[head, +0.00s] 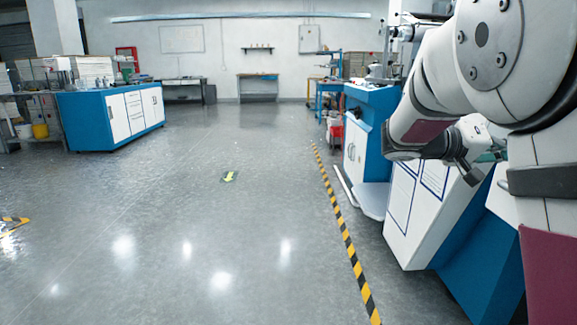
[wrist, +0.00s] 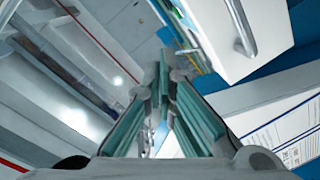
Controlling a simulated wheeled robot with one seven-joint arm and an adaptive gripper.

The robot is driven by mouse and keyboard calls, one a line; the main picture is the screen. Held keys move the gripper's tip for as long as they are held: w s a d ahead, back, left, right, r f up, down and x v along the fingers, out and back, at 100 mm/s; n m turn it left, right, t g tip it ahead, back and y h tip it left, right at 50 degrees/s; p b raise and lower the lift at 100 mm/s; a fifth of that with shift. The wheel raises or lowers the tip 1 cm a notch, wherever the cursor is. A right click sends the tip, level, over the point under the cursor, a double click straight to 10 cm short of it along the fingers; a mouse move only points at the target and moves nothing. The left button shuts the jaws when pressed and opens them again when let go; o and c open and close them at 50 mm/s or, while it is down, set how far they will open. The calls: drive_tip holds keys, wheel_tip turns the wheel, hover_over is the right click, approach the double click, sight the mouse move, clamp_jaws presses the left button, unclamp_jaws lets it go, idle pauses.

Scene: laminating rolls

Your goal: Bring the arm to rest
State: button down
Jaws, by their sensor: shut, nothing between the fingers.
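My arm (head: 440,80) is folded at the right side of the head view, in front of the white and blue machine. My gripper (wrist: 164,78) shows in the wrist view with its two teal-padded fingers drawn together at the tips. Nothing is held between them. In the head view only a bit of teal shows beside the dark wrist part, and the fingertips cannot be made out there.
A white and blue machine (head: 421,215) stands close below my arm on the right. Another blue cabinet (head: 371,105) is behind it. A yellow-black floor stripe (head: 345,235) runs alongside. A blue workbench (head: 88,122) stands at the left. The grey floor between is open.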

drive_tip(key=s+f+g+y, duration=0.2)
drive_tip(key=s+f+y, duration=0.2)
drive_tip(key=s, duration=0.6)
drive_tip(key=s+a+f+n+t+y, duration=0.1)
drive_tip(key=s+a+f+n+y, duration=0.2)
drive_tip(key=s+a+f+y, duration=0.7)
drive_tip(key=s+a+f+n+y, duration=0.1)
drive_tip(key=s+a+n+y, duration=0.2)
drive_tip(key=s+a, duration=1.35)
wheel_tip(320, 180, up, 36)
drive_tip(key=s+d+t+p, duration=0.1)
drive_tip(key=t+p, duration=0.3)
drive_tip(key=p, duration=3.1)
drive_tip(key=shift+s+d+r+n, duration=0.15)
drive_tip(key=shift+s+d+n, duration=0.25)
drive_tip(key=shift+d, duration=0.3)
